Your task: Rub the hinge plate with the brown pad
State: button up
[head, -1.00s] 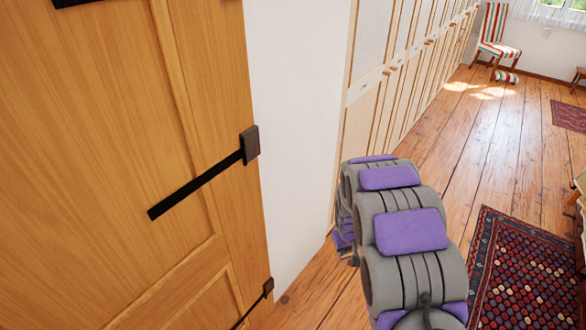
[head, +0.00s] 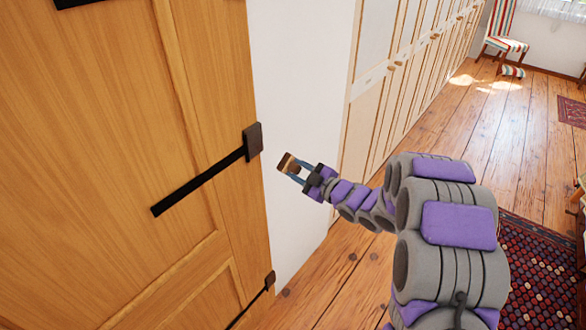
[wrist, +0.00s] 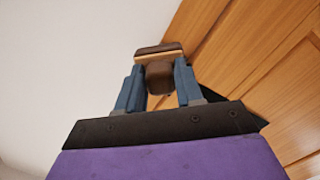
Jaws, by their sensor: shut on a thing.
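The brown pad (head: 285,161) is in my gripper (head: 293,169), clamped between its blue fingers. In the wrist view the pad (wrist: 160,49) has a dark brown face, a light tan layer and a brown block (wrist: 159,78) between the fingertips (wrist: 158,80). The dark hinge plate (head: 253,141) is at the right edge of the wooden door, at the end of a black strap (head: 198,187). My gripper is to the right of the plate and a little lower in the head view, with a visible gap. The plate is not clear in the wrist view.
The wooden door (head: 110,150) fills the left; another strap shows at its top, and a lower hinge (head: 270,281) sits near its bottom edge. A white wall (head: 300,70) stands behind my gripper. Pale cupboards (head: 400,90) line the back. A patterned rug (head: 535,265) lies at right.

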aim_at(285, 155)
jog(key=shift+s+a+r+n+g+y, duration=0.45)
jog(key=shift+s+a+r+y, duration=0.25)
jog(key=shift+s+a+r, duration=0.25)
jog(key=shift+a+r, duration=0.1)
jog(key=shift+a, duration=0.3)
jog(key=shift+p+x, duration=0.4)
jog(key=shift+x, duration=2.4)
jog(key=shift+x, duration=0.9)
jog(key=shift+w+d, duration=0.2)
jog(key=shift+d, duration=0.05)
jog(key=shift+w+d+r+p, duration=0.1)
jog(key=shift+w+d+p, duration=0.95)
jog(key=shift+w+p, duration=0.2)
jog(key=shift+w+d, duration=0.1)
jog(key=shift+d, duration=0.05)
jog(key=shift+w, duration=0.15)
